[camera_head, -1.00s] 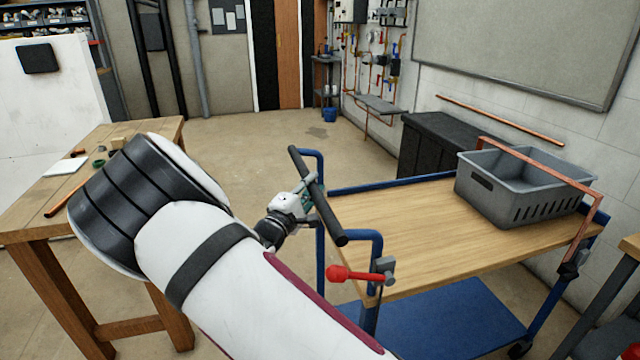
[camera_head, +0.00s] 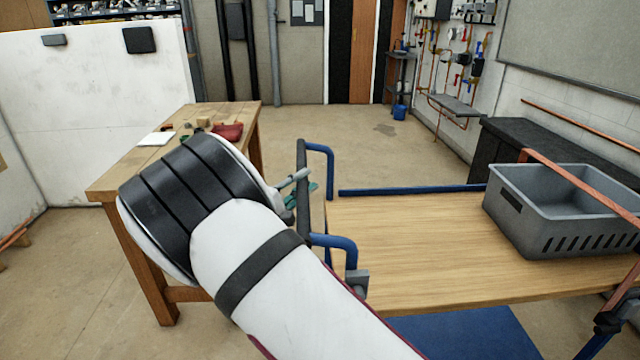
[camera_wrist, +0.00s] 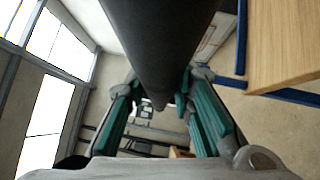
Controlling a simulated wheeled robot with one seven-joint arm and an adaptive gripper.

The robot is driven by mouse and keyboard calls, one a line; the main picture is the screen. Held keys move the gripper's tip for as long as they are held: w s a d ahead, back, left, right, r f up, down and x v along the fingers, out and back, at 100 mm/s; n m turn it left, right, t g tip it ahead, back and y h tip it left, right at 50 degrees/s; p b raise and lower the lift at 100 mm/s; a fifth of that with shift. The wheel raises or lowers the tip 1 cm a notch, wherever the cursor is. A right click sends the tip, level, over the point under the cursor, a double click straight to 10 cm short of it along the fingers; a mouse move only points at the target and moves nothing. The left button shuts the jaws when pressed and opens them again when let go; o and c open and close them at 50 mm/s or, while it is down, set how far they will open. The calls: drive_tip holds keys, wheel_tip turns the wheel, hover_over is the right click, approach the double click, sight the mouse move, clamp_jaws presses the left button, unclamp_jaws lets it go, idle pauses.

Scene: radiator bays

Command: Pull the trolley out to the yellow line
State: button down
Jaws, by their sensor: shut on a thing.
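The trolley has a wooden deck (camera_head: 420,240), a blue frame and a black handle bar (camera_head: 302,185) at its left end. My gripper (camera_head: 297,188) is at the middle of the bar, partly hidden behind my arm. In the wrist view the bar (camera_wrist: 160,45) runs between the two green-padded fingers of my gripper (camera_wrist: 160,105), which is shut on it. A grey crate (camera_head: 520,222) sits on the right part of the deck. The yellow line does not show in either view.
A wooden workbench (camera_head: 225,118) with small items stands left of the trolley, close beyond my arm. A black chest (camera_head: 545,140) stands by the right wall. The floor (camera_head: 350,130) behind is clear.

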drive_tip(key=shift+a, duration=0.55)
drive_tip(key=c, duration=1.4)
unclamp_jaws()
drive_tip(key=shift+a, duration=0.1)
drive_tip(key=shift+o, duration=0.2)
drive_tip(key=v, duration=1.2)
drive_tip(key=shift+r, duration=0.1)
